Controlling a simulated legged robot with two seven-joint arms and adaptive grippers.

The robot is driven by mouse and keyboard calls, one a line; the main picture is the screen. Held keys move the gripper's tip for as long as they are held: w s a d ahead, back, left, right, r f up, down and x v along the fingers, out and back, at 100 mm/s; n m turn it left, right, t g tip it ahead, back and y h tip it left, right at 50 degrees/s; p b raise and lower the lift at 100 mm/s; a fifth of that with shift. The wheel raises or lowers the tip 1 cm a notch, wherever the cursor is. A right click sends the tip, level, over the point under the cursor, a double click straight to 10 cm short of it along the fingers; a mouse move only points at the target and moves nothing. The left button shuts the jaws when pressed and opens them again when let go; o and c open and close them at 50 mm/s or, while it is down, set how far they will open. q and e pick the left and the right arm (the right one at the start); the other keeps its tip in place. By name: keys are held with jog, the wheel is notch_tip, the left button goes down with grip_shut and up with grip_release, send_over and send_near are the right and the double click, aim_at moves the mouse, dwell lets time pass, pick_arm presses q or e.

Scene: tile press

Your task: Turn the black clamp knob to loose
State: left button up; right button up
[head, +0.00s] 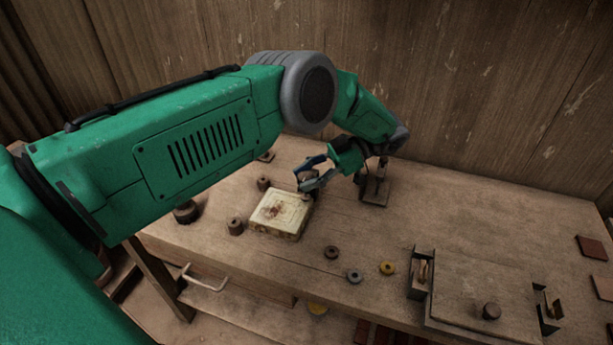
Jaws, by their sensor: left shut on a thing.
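My left gripper (307,184), with blue fingers, reaches down at the back right corner of a pale, stained tile block (281,213). It is shut on a small dark thing there, which looks like the black clamp knob; the fingers hide most of it, and I cannot tell how far it is turned. Other dark knobs stand around the block: one at its front left (236,226), one at its back left (263,183), and a wider one (186,211) farther left. My right gripper is not in view.
A metal stand (375,187) is just right of the gripper, close to my wrist. Small rings (354,276) lie in front. A board with a dark knob (491,311) and metal brackets (421,272) is at the right.

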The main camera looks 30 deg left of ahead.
aim_at(307, 175)
pick_arm(q)
jog(key=shift+w+a+r, duration=0.15)
jog(key=shift+w+r, duration=0.05)
jog(key=shift+r, duration=0.05)
jog(key=o, duration=1.2)
jog(key=shift+f, duration=0.15)
notch_tip(307, 175, up, 10)
jog(key=shift+w+f, duration=0.1)
